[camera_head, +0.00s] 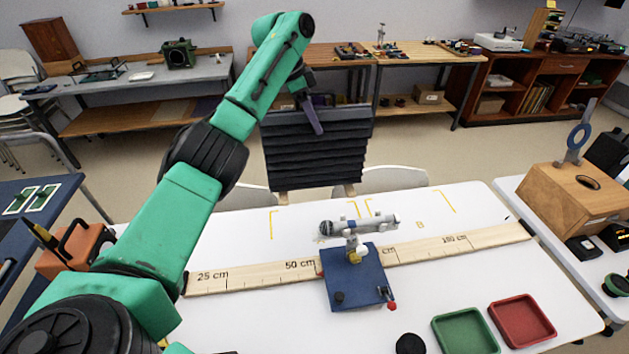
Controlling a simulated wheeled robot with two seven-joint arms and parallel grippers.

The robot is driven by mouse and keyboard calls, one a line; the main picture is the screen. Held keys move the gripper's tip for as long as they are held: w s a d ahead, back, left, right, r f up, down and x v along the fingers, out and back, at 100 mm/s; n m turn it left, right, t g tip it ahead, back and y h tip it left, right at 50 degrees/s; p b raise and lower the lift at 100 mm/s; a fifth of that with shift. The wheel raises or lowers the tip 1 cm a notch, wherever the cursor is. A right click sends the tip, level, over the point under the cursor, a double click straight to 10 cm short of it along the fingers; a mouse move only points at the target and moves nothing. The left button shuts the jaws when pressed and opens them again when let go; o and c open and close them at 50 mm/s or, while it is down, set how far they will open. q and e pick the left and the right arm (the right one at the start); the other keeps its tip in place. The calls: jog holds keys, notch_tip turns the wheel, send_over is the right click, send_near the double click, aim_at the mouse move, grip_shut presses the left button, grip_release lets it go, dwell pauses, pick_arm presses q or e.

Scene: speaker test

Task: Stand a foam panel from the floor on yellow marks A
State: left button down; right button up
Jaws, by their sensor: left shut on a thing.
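A dark grey ridged foam panel (330,158) hangs upright near the table's back edge, with two short wooden feet below it. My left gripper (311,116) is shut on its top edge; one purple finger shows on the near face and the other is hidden. The feet look raised, but I cannot tell by how much. Yellow corner marks (273,222) lie on the white table below the panel, to the left. A second pair of yellow marks (447,200) lies further right, with a yellow letter B. Any letter by the left marks is hard to read. My right gripper is not in view.
A grey tube on a blue stand (354,284) stands in front of the marks, by a wooden ruler (222,282). A green tray (465,331) and a red tray (521,321) are at front right. White chairs (393,179) stand behind the table.

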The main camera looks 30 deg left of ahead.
aim_at(296, 132)
pick_arm(q)
jog(key=f+p, duration=0.1)
jog(key=f, duration=0.6)
jog(key=f+p, duration=0.1)
jog(key=f, duration=0.6)
jog(key=shift+w+a+f+p, duration=0.1)
jog(key=shift+w+f+p, duration=0.1)
jog(key=shift+p, duration=0.15)
jog(key=shift+c, duration=1.4)
grip_release()
jog(key=shift+s, duration=0.1)
jog(key=b+v, duration=0.2)
jog(key=v, duration=1)
